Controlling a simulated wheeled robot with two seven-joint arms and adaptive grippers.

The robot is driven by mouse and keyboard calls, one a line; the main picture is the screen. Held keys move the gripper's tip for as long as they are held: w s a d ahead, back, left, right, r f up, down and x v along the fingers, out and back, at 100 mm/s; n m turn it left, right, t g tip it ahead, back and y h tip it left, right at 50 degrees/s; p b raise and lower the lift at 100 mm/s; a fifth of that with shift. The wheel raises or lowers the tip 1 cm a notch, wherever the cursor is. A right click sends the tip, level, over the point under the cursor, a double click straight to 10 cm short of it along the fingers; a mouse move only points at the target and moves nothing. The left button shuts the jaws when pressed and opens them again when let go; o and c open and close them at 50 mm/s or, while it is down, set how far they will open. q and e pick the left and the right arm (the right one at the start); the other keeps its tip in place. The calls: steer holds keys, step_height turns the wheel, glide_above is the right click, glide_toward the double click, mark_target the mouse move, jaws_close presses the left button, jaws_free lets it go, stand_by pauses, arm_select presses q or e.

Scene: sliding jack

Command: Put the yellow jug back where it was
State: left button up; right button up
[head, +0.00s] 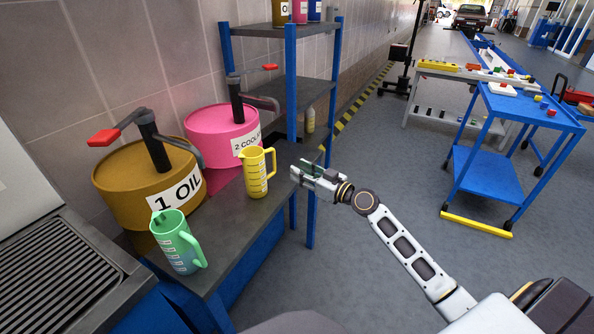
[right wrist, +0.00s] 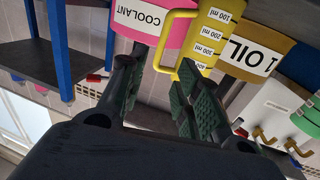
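The yellow jug (head: 257,174) stands upright on the grey bench top, in front of the pink coolant drum. In the right wrist view the yellow jug (right wrist: 206,33) shows its volume marks, with its handle toward my fingers. My right gripper (head: 304,172) is just right of the jug, apart from it, with nothing held. In the right wrist view my right gripper (right wrist: 160,80) has its green-padded fingers spread apart. My left gripper is in no view.
A green jug (head: 178,243) stands at the bench's front left. The brown oil drum (head: 137,187) and pink coolant drum (head: 218,128) with pump handles stand behind. A blue shelf post (head: 311,205) rises beside my right gripper. A blue cart (head: 487,172) stands right; the floor between is clear.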

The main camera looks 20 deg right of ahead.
steer(key=shift+s+d, duration=0.2)
steer(key=shift+s, duration=0.2)
stand_by(0.3)
steer(key=s+a+f+g+h, duration=0.1)
steer(key=s+a+f+g, duration=0.45)
steer(key=f, duration=0.55)
steer(key=s+a+f+g, duration=0.2)
steer(key=s+a+f, duration=0.5)
steer(key=f, duration=0.4)
steer(key=s+f+m+g+h, duration=0.1)
steer(key=s+f+g+h, duration=0.1)
steer(key=s+f, duration=0.4)
steer(key=s+f+m+g+h, duration=0.1)
steer(key=s+f+g+h, duration=0.2)
steer(key=s, duration=1)
steer(key=shift+d+f+m+g+h, duration=0.3)
steer(key=shift+f+g, duration=0.45)
steer(key=shift+f, duration=0.75)
